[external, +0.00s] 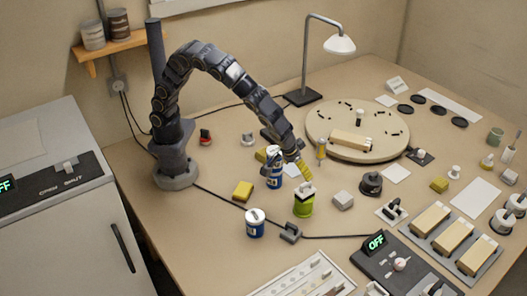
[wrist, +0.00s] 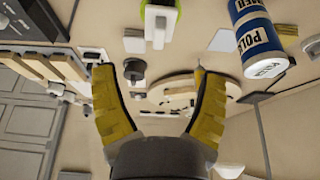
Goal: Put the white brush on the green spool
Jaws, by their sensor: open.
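The green spool (external: 303,207) stands on the bench near the middle of the external view. The white brush (external: 306,188) appears to sit on top of it. In the wrist view, the white brush (wrist: 160,20) shows against the green spool (wrist: 173,4) at the top edge, partly cut off. My gripper (wrist: 152,70) is open, with its two yellow fingers apart and nothing between them. In the external view my gripper (external: 305,172) is just above and behind the brush, apart from it in the wrist view. The exact contact between brush and spool is hard to make out.
A blue-and-white can (external: 275,178) stands close to my arm, and another (external: 255,223) stands in front. A round wooden board (external: 325,118) lies behind.

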